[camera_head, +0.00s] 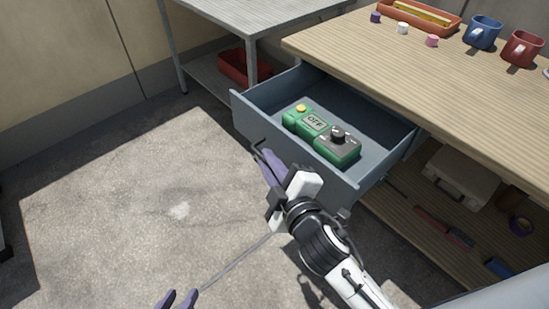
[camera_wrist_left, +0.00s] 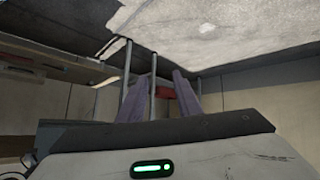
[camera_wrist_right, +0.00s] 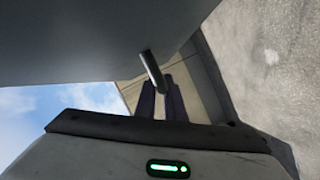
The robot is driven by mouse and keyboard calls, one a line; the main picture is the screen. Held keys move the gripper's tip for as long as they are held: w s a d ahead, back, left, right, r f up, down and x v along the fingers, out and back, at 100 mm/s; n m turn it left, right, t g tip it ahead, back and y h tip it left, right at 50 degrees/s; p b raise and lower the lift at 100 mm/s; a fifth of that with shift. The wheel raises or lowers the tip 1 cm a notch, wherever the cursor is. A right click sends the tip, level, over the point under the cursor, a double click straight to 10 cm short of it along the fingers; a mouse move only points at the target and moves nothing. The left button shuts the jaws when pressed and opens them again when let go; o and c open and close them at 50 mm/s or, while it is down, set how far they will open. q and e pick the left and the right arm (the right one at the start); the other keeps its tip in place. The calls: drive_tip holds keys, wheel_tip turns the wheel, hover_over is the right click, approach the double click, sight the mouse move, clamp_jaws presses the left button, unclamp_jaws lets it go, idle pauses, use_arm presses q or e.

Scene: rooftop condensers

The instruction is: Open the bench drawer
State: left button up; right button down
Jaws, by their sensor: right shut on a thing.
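The blue-grey bench drawer (camera_head: 257,133) is pulled out from under the wooden bench top, and its inside shows. A green device (camera_head: 312,121) with a yellow button, a black knob and an "OFF" label lies in it. My right gripper (camera_head: 268,160) is at the drawer front, shut on the drawer's handle, a bar seen between its fingers in the right wrist view (camera_wrist_right: 152,70). The fingers partly hide the handle in the head view. My left gripper (camera_head: 178,299) is low at the bottom edge, open and empty, over the floor; its parted fingers show in the left wrist view (camera_wrist_left: 160,90).
Mugs (camera_head: 481,33), small coloured pieces and an orange tray (camera_head: 419,14) are on the bench top. A case (camera_head: 461,175) and tools are on its lower shelf. A grey metal table (camera_head: 240,15) stands behind, with a red bin (camera_head: 233,70) below. Floor at left is clear.

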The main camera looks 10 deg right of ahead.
drive_tip(key=c, duration=1.8)
unclamp_jaws()
drive_tip(key=shift+c, duration=0.2)
drive_tip(key=shift+r, duration=0.4)
wheel_tip(320, 180, up, 9)
drive_tip(key=p, duration=0.4)
drive_tip(key=shift+f, duration=0.1)
drive_tip(key=shift+r, duration=0.25)
use_arm(q)
drive_tip(key=shift+a+r+m+g, duration=0.3)
drive_tip(key=shift+a+r, duration=0.05)
drive_tip(key=shift+r, duration=0.4)
